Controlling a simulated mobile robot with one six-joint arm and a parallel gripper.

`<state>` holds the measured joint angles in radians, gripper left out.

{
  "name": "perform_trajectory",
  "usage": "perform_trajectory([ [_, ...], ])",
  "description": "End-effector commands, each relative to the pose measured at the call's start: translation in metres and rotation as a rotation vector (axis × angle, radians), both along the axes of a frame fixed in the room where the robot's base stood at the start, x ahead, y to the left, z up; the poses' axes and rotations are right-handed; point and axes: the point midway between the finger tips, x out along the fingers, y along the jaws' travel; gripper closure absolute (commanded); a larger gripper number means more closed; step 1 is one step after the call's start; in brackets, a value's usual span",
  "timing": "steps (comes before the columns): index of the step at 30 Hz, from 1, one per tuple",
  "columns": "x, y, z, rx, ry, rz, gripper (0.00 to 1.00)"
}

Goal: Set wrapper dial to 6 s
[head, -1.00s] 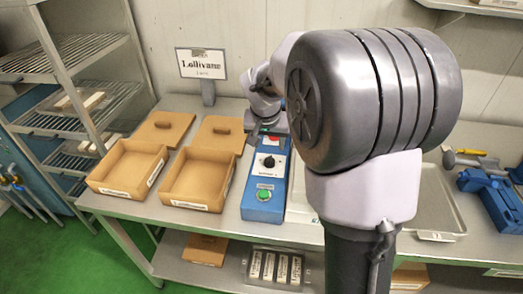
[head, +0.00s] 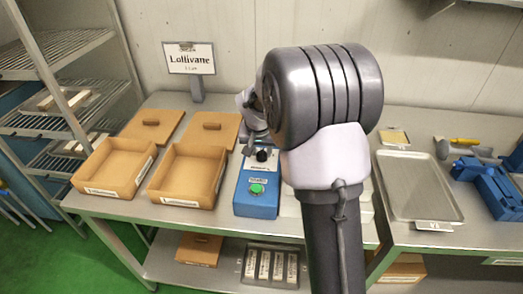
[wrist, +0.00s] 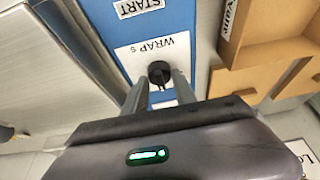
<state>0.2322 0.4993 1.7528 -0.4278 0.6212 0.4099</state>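The wrapper (head: 256,206) is a blue box on the table with a white panel, a black dial and a green button (head: 257,188). The black dial (head: 262,155) is partly hidden by my arm in the head view. In the wrist view the dial (wrist: 160,72) sits on a white panel marked WRAP s, seen upside down, below a START label (wrist: 138,7). My gripper (wrist: 159,82) is over the panel with its fingers apart, one on each side of the dial. I cannot tell whether they touch it. The dial's scale and setting are not readable.
Two open tan boxes (head: 114,170) (head: 188,176) stand left of the wrapper, their lids behind them. A Lollivane sign (head: 189,58) stands at the back. A metal tray (head: 418,187) and blue device (head: 487,183) are to the right.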

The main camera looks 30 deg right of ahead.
Motion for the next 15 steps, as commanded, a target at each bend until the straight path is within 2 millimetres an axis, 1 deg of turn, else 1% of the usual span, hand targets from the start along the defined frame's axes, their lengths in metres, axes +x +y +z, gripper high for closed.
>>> perform_trajectory([
  [1, 0.0, 0.0, 0.0001, 0.0, 0.0, 0.0, 0.95],
  [2, 0.0, 0.0, 0.0001, 0.0, 0.0, 0.0, 1.0],
  [9, 0.0001, 0.0002, -0.0007, 0.0, 0.0, -0.014, 1.0],
  [15, 0.0013, 0.0013, -0.0024, -0.001, -0.002, -0.095, 1.0],
])
